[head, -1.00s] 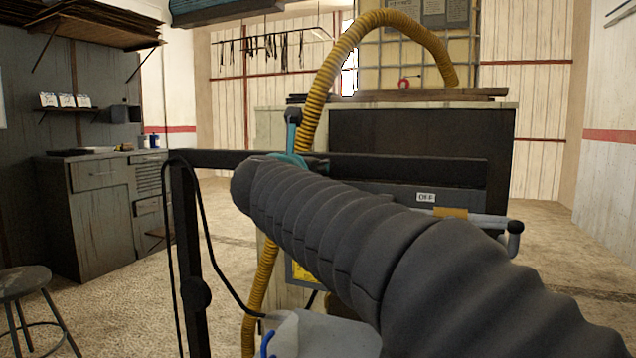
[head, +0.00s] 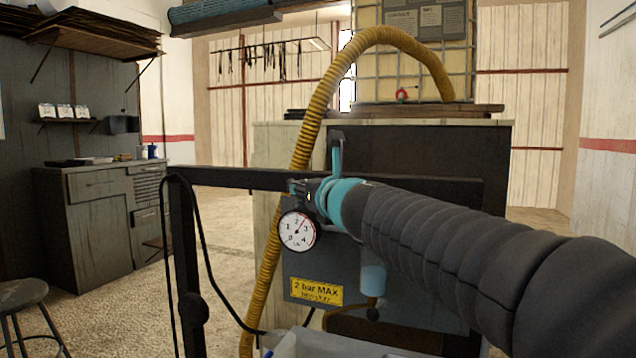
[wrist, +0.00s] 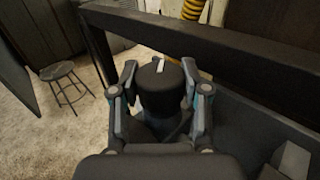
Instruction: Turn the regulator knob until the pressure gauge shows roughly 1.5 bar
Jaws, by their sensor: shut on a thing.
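The pressure gauge (head: 297,231) is a round white dial with a black rim in the head view. Its needle seems to point up and right, a little past 2; the exact reading is too small to tell. The regulator knob (wrist: 161,85) is black and round with a white mark on top, in the middle of the wrist view. My gripper (wrist: 160,97) is shut on the knob, one finger on each side. In the head view my gripper (head: 312,192) is just above the gauge, and my arm hides the knob.
A yellow "2 bar MAX" label (head: 316,291) is on the panel below the gauge. A dark horizontal rail (head: 230,179) runs beside my gripper. A yellow hose (head: 322,92) arches behind. A stool (head: 22,295) stands at the left, with open floor near it.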

